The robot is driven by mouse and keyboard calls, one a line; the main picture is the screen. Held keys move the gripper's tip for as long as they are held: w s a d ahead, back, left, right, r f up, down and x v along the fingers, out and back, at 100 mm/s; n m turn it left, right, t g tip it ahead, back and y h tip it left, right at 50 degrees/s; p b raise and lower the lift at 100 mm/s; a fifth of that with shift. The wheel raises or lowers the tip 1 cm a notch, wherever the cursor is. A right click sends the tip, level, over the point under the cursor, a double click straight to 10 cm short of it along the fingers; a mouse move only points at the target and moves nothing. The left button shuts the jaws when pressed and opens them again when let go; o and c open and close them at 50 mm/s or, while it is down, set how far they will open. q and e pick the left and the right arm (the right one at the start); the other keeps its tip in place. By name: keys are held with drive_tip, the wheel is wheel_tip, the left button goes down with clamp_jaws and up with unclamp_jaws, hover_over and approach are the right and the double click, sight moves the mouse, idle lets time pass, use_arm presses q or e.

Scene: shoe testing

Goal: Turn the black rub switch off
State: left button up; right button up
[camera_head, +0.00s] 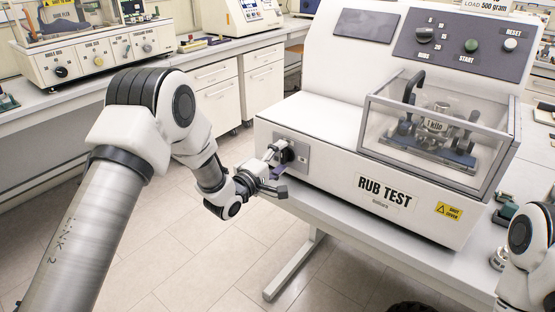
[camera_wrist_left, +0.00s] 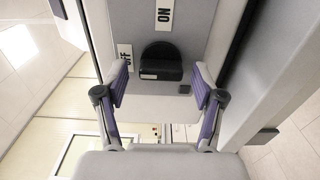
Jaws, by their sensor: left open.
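The black rub switch (camera_wrist_left: 161,62) is a dark knob on a grey plate at the left end of the white RUB TEST machine (camera_head: 330,135). In the left wrist view an ON label (camera_wrist_left: 164,14) is above it and an OFF label (camera_wrist_left: 125,54) is at its left. I cannot tell which label it points to. My left gripper (camera_head: 272,171) is open at the plate, partly covering the switch in the head view. In the wrist view its two purple-padded fingers (camera_wrist_left: 160,84) stand on either side of the switch, with gaps visible.
The machine's front has a clear cover (camera_head: 437,132) over a 1 kilo weight and an upper panel (camera_head: 462,46) with a knob and buttons. The floor left of the table (camera_head: 360,222) is clear. My right arm shows at the right edge. Other benches stand behind.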

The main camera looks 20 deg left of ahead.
use_arm(q)
drive_tip(key=v, duration=1.2)
